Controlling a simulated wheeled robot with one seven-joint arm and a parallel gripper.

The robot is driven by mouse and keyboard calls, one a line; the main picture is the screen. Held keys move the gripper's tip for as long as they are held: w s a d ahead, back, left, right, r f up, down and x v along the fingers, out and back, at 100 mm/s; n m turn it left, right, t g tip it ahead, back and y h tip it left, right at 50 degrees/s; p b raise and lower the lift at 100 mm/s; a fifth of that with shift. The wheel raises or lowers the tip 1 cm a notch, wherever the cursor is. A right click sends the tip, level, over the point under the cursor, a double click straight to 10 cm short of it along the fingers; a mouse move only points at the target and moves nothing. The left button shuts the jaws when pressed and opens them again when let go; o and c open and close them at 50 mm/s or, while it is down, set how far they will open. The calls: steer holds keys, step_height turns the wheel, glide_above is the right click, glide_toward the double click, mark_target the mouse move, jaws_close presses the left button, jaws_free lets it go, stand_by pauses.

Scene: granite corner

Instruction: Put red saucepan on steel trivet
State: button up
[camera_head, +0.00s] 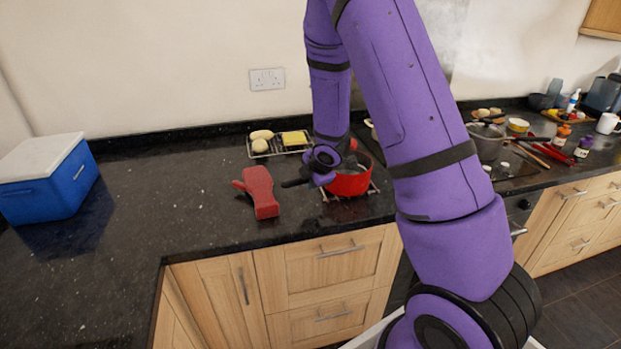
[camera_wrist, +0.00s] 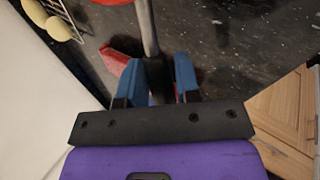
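The red saucepan (camera_head: 350,184) sits upright over the steel trivet (camera_head: 326,196), near the counter's front edge. Wire bars of the trivet show beneath the pan, whose body hides the rest. Its dark handle (camera_head: 292,183) points left. My gripper (camera_head: 319,172) is at the handle, close to the pan's left side. In the wrist view the grey handle (camera_wrist: 147,28) runs down between my blue fingers (camera_wrist: 159,75), which look closed around it. The exact contact is dark and hard to make out.
A wire rack (camera_head: 279,152) with potatoes and a yellow block stands behind. A blue cool box (camera_head: 52,190) is at far left. A lidded pot (camera_head: 487,139) stands right, past my arm. Counter between box and mitt is clear.

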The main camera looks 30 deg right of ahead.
steer(key=shift+o, duration=0.8)
steer(key=shift+r, duration=0.1)
steer(key=shift+r, duration=0.15)
steer(key=s+a+r+m+h, duration=0.15)
steer(key=s+r+m, duration=0.5)
steer(key=r, duration=0.65)
steer(key=s+d+r+m+h, duration=0.15)
steer(key=s+r+m, duration=0.25)
steer(key=s+r, duration=0.7)
steer(key=s+a+r+m+y, duration=0.1)
steer(key=s+a+r+m, duration=0.1)
steer(key=s, duration=0.3)
steer(key=s+a+r+m+g+y, duration=0.1)
steer(key=s+a+r+m, duration=0.1)
steer(key=s+a+m, duration=0.1)
steer(key=s+a+r+m+y, duration=0.1)
steer(key=s+a+r+m, duration=0.1)
steer(key=s, duration=0.5)
steer(key=shift+s+a+r, duration=0.15)
steer(key=shift+a+r, duration=0.35)
steer(key=shift+a, duration=0.5)
